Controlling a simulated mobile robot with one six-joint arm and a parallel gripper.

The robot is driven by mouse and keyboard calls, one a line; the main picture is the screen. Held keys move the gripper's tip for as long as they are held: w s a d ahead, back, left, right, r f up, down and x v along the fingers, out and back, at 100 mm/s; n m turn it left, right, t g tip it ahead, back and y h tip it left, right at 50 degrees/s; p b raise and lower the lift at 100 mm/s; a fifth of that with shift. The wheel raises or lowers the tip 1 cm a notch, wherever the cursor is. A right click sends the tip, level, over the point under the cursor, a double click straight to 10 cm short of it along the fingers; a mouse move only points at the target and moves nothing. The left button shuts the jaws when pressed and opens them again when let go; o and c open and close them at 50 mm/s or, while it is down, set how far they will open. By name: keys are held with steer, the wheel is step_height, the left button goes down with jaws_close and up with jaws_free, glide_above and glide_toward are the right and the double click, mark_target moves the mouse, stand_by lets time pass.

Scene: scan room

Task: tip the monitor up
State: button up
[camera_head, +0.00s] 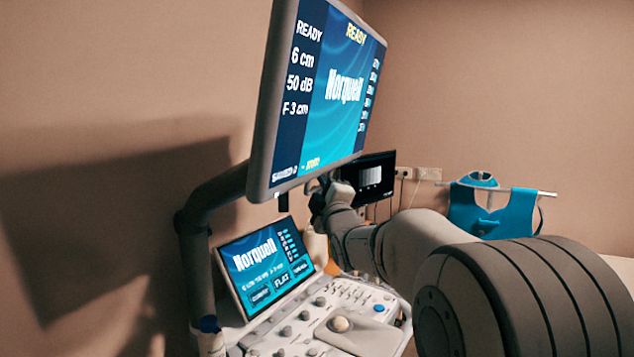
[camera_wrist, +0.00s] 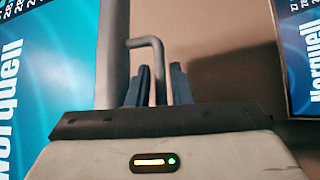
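The monitor (camera_head: 320,90) is the large upper screen with a grey frame on a dark bent arm. In the wrist view its blue screen and frame (camera_wrist: 112,50) appear to fill the left side, turned sideways. A thin grey bent handle (camera_wrist: 152,42) stands out from that frame. My gripper (camera_head: 318,188) is just under the monitor's lower edge in the head view. In the wrist view its two dark fingers (camera_wrist: 160,85) are apart, one on each side of the handle, with narrow gaps showing. Whether a finger touches it, I cannot tell.
A smaller tilted touch screen (camera_head: 265,262) and a control panel (camera_head: 335,318) with knobs lie below. A dark screen (camera_head: 376,176) is behind my gripper. A blue vest-like item (camera_head: 492,212) hangs on a rail at the right. The monitor's support arm (camera_head: 205,205) rises at the left.

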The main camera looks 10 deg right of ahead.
steer(key=shift+w+a+r, duration=0.1)
steer(key=shift+w, duration=0.15)
jaws_close()
stand_by(0.3)
